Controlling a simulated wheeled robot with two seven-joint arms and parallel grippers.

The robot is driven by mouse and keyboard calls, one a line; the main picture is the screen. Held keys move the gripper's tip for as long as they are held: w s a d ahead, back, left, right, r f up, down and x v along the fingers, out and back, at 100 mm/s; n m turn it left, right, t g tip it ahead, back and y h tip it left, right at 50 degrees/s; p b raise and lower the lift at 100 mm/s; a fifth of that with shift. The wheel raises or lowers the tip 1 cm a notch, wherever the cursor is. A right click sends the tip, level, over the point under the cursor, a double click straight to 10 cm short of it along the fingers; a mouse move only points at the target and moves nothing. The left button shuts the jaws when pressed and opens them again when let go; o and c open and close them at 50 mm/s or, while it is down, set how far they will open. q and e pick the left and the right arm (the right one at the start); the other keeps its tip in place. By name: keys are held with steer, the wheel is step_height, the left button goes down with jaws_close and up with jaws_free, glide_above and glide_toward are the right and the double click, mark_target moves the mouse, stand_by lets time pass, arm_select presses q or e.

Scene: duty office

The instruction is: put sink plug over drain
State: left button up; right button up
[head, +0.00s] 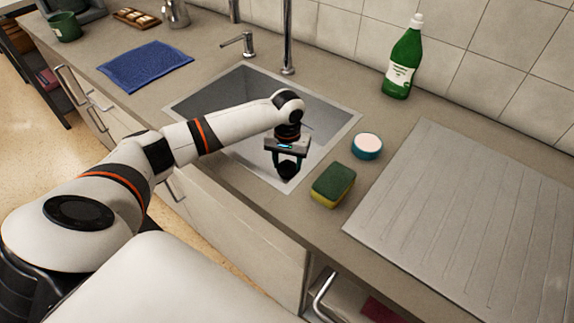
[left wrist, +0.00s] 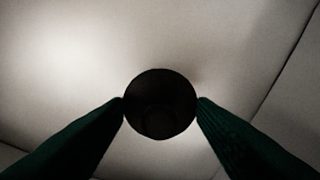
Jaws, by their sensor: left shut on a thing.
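My left gripper (head: 287,166) is shut on the black round sink plug (head: 287,171), over the near right part of the steel sink (head: 325,120). In the left wrist view the dark plug (left wrist: 160,104) sits between the two fingertips, with the pale sink floor (left wrist: 70,60) behind it. I cannot tell how high the plug is above the floor. The drain does not show in either view. My right gripper is not in view.
A green-yellow sponge (head: 332,185) and a round teal-and-white container (head: 367,146) stand right of the sink. A ribbed drainboard (head: 480,220) lies farther right. The faucet (head: 288,40) rises behind the sink. A green bottle (head: 402,65) stands by the wall; a blue cloth (head: 145,66) lies left.

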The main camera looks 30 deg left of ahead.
mark_target(287, 162)
arm_select(q)
steer(key=shift+f, duration=0.9)
steer(key=o, duration=0.9)
steer(key=shift+f, duration=0.1)
steer(key=shift+o, duration=0.2)
step_height(287, 162, up, 12)
steer(key=shift+r+p, duration=0.2)
steer(key=shift+p, duration=0.15)
